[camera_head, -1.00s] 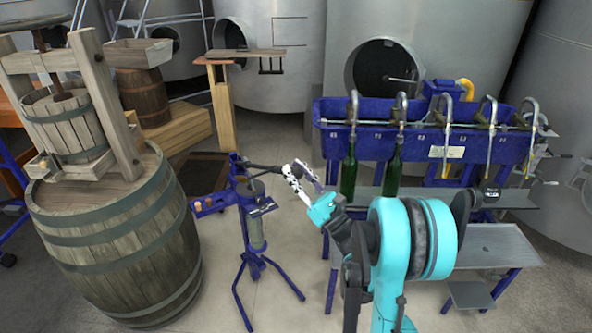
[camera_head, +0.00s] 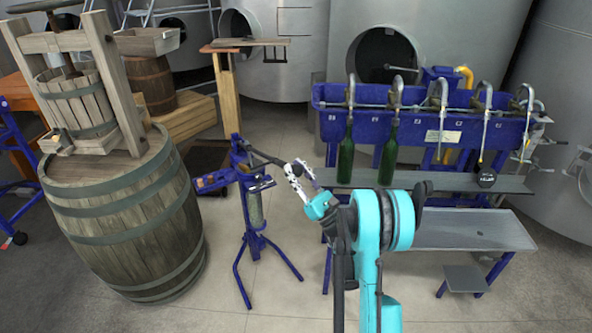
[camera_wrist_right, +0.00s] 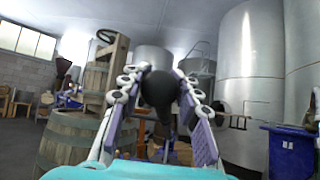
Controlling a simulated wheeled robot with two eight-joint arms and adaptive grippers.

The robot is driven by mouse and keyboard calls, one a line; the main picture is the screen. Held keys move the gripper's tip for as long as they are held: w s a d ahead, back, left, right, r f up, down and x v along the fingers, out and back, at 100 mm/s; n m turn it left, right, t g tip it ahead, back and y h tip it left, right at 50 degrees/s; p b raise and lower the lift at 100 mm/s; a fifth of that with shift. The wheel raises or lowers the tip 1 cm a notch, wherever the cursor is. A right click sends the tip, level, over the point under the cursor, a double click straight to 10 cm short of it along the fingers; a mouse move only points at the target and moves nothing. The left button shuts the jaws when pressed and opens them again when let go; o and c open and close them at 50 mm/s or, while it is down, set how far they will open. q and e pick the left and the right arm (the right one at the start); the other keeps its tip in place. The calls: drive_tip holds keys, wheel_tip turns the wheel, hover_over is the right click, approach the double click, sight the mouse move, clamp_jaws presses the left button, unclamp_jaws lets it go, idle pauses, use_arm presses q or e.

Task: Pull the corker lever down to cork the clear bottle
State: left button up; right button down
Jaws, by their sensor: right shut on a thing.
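The blue corker (camera_head: 242,170) stands on splayed legs on the floor, left of centre in the head view. Its dark lever (camera_head: 264,155) runs from the top to the right, sloping slightly down. A pale clear bottle (camera_head: 255,210) stands upright in the corker. My right gripper (camera_head: 302,178) is shut on the lever's end, which the fingers partly hide. In the wrist view the dark round lever knob (camera_wrist_right: 160,88) sits between the two finger pads of the right gripper (camera_wrist_right: 163,85). My left gripper is not in view.
A large wooden barrel (camera_head: 130,230) carrying a basket press (camera_head: 78,100) stands left of the corker. A blue filling bench (camera_head: 420,125) with two green bottles (camera_head: 346,152) stands to the right. Steel tanks (camera_head: 290,50) line the back. Floor shows between barrel and corker.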

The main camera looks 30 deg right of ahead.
drive_tip(key=c, duration=1.1)
unclamp_jaws()
drive_tip(key=shift+s, duration=0.1)
drive_tip(key=shift+o, duration=0.2)
wheel_tip(320, 180, up, 10)
drive_tip(key=shift+r, duration=0.1)
